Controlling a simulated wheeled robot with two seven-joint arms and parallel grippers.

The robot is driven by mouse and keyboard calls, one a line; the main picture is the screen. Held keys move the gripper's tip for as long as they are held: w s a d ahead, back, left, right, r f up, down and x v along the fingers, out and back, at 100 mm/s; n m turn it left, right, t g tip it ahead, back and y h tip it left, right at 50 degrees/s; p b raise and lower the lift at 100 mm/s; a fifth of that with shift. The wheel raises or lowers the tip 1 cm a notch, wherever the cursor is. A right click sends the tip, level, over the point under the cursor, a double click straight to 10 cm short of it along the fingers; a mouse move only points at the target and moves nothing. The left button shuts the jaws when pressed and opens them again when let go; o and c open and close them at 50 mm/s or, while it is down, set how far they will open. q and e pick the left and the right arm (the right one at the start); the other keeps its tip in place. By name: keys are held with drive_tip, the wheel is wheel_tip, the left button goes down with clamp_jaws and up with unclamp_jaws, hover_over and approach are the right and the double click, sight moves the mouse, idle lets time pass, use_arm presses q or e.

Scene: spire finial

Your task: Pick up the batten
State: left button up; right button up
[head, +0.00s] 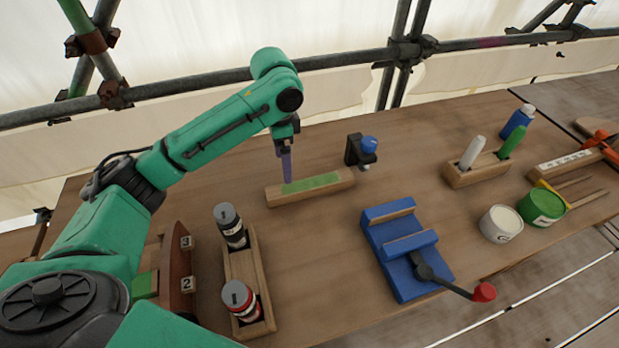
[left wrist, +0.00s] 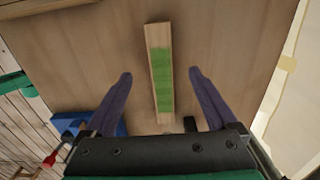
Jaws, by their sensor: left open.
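The batten (head: 310,186) is a pale wooden bar with a green patch on top. It lies on the table in the middle of the head view. It also shows in the left wrist view (left wrist: 159,36), running lengthwise between my two fingers as seen from there. My left gripper (head: 287,168) points down at the batten, its purple fingers apart and empty. In the left wrist view the fingers of my left gripper (left wrist: 160,74) stand one on each side of the batten with a gap to each. How high the fingertips are above it is hard to tell.
A black clamp with a blue knob (head: 362,150) stands just right of the batten. A blue vise (head: 400,270) with a red-tipped handle is in front. A wooden rack (head: 241,266) holds two bottles at the left. Pots (head: 501,224) and a marker block (head: 476,168) stand right.

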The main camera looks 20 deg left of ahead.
sight(286, 189)
use_arm(q)
drive_tip(key=f, duration=0.4)
drive_tip(key=shift+s, duration=0.35)
drive_tip(key=f, duration=0.2)
drive_tip(key=f+p, duration=0.1)
drive_tip(key=f, duration=0.4)
drive_tip(key=shift+w, duration=0.25)
drive_tip(key=shift+c, duration=1.2)
drive_tip(key=c, duration=1)
drive_tip(key=shift+w, duration=0.1)
clamp_jaws()
use_arm(e)
drive_tip(key=shift+s+r, duration=0.15)
drive_tip(key=shift+r, duration=0.55)
use_arm(q)
drive_tip(key=shift+r, duration=0.15)
